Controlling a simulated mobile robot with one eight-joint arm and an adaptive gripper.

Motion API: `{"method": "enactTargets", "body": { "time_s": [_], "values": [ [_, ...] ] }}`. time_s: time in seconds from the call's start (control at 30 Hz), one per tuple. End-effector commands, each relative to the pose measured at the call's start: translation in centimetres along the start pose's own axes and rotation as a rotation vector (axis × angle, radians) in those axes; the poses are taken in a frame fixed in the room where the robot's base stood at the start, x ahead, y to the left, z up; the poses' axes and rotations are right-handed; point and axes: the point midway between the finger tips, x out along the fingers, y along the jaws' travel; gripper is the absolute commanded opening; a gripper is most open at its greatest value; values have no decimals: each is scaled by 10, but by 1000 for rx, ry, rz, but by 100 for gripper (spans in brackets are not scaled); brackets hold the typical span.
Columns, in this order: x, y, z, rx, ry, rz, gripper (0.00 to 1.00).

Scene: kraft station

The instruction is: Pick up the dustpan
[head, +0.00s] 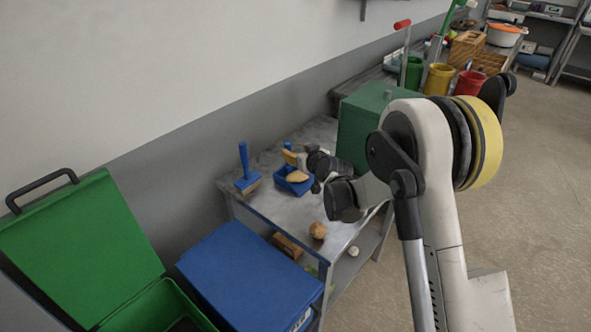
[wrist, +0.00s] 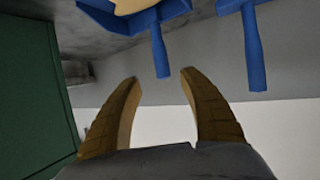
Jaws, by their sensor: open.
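The blue dustpan (head: 294,186) lies on the grey metal table (head: 280,211) with a tan rounded object (head: 298,176) in its pan. In the wrist view, the dustpan's blue handle (wrist: 158,52) points down toward the space between my fingertips. My gripper (wrist: 160,78) is open, with two tan fingers apart and nothing held. The handle's end shows between the fingertips; I cannot tell whether it is at their depth. In the head view, my gripper (head: 291,156) is just behind the pan, near the handle, partly hidden by my wrist.
A blue brush (head: 245,170) stands handle-up left of the dustpan; its handle (wrist: 252,50) also shows in the wrist view. A green box (head: 362,125) stands close on the right. The wall is behind. A brown round object (head: 318,230) lies near the table's front edge.

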Motion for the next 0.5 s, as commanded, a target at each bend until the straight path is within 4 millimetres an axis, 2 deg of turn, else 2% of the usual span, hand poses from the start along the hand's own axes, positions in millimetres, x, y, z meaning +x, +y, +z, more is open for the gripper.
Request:
{"method": "enactTargets", "body": {
  "time_s": [0.03, 0.5],
  "values": [
    [10, 0, 2, -1, 0, 0, 49],
    [71, -4, -2, 0, 0, 0, 49]
  ]
}}
